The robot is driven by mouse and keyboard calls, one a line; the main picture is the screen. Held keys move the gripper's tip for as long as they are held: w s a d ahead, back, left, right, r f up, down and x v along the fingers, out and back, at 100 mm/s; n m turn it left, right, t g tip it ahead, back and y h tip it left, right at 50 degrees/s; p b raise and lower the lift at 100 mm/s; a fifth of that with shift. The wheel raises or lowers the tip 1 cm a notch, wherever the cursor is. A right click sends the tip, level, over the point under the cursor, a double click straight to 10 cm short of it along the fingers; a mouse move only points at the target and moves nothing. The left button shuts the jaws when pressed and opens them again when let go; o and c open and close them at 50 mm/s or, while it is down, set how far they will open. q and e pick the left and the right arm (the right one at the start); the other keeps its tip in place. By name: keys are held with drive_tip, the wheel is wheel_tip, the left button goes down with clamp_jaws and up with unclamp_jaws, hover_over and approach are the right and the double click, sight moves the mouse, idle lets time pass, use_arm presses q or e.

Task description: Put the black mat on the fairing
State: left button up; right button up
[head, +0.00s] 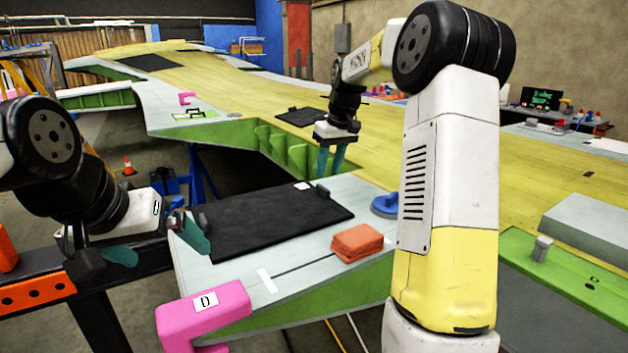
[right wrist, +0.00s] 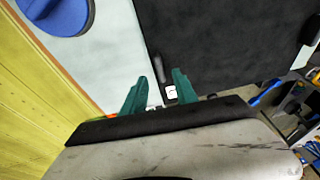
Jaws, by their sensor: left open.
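The black mat (head: 275,220) lies flat on a pale grey-blue panel with a green edge, which looks like the fairing (head: 300,262). A small grey tab (head: 207,219) stands at its left end. My right gripper (head: 331,161) is over the far edge, fingers pointing down. In the right wrist view, its teal fingers (right wrist: 159,80) stand apart, with a dark grey tab (right wrist: 158,68) and white label (right wrist: 171,92) seen between them and the mat (right wrist: 215,45) beyond.
An orange block (head: 357,243) and a blue disc (head: 385,204) sit right of the mat. A pink clamp (head: 203,312) marked D grips the near edge. Another dark mat (head: 302,117) lies on the yellow wing. My right arm hides part of the wing.

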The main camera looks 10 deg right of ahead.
drive_tip(key=a+v, duration=0.1)
drive_tip(key=v, duration=0.6)
drive_tip(key=s+a+r+m+t, duration=0.1)
drive_tip(key=s+a+r+t, duration=0.15)
drive_tip(key=s, duration=1.15)
drive_tip(key=s+a+f+m, duration=0.1)
drive_tip(key=s+f, duration=0.3)
drive_tip(key=s, duration=0.4)
drive_tip(key=s+a+f+m+t, duration=0.1)
drive_tip(key=s+a+f, duration=0.1)
drive_tip(key=s, duration=0.7)
drive_tip(key=shift+f+y, duration=0.3)
drive_tip(key=shift+f, duration=0.55)
drive_tip(key=shift+t, duration=0.25)
